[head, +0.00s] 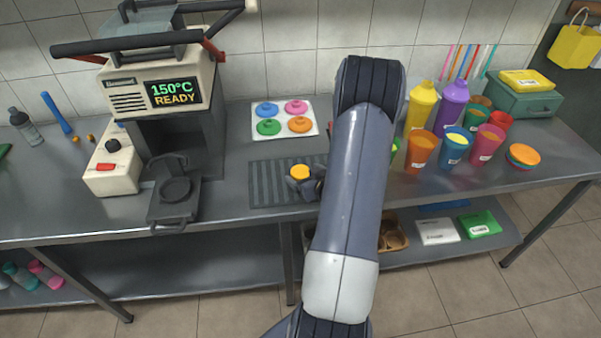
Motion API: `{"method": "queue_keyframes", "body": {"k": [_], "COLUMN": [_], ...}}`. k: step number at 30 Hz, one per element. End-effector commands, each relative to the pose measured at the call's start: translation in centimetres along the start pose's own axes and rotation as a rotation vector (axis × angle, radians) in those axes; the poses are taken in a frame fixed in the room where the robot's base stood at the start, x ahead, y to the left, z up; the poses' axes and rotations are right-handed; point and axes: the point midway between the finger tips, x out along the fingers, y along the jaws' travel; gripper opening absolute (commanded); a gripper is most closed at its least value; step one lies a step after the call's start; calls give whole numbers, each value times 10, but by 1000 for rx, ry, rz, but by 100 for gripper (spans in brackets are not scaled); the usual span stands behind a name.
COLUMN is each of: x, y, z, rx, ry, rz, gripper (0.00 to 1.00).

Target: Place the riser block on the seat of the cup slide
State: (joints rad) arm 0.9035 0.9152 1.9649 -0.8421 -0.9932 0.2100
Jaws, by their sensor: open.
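The cup slide (172,206) is a dark tray pulled out at the front of the press. Its round seat (175,190) looks empty. A small yellow-orange topped piece (300,172), which seems to be the riser block, stands on the dark ribbed mat (265,185) right of the slide. My gripper (304,185) is open at this piece, with dark finger parts showing around its lower side. I cannot tell whether the fingers touch the piece.
The press (155,100) reads 150°C READY, with a white control box (113,163) at its left. A white tray of coloured discs (284,119) lies behind the mat. Several cups, including an orange one (420,152), stand at the right. The counter between slide and mat is clear.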

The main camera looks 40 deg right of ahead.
Motion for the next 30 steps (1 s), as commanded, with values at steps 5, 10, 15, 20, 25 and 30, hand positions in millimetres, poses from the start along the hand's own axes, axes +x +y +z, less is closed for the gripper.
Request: {"method": "queue_keyframes", "body": {"k": [5, 10, 15, 20, 25, 30], "x": [14, 15, 14, 14, 14, 14], "y": [-1, 0, 0, 0, 0, 0], "z": [0, 0, 0, 0, 0, 0], "rx": [0, 0, 0, 0, 0, 0], "ry": [0, 1, 1, 1, 1, 1], "rz": [-1, 0, 0, 0, 0, 0], "gripper": [80, 80, 70, 56, 42, 29]}}
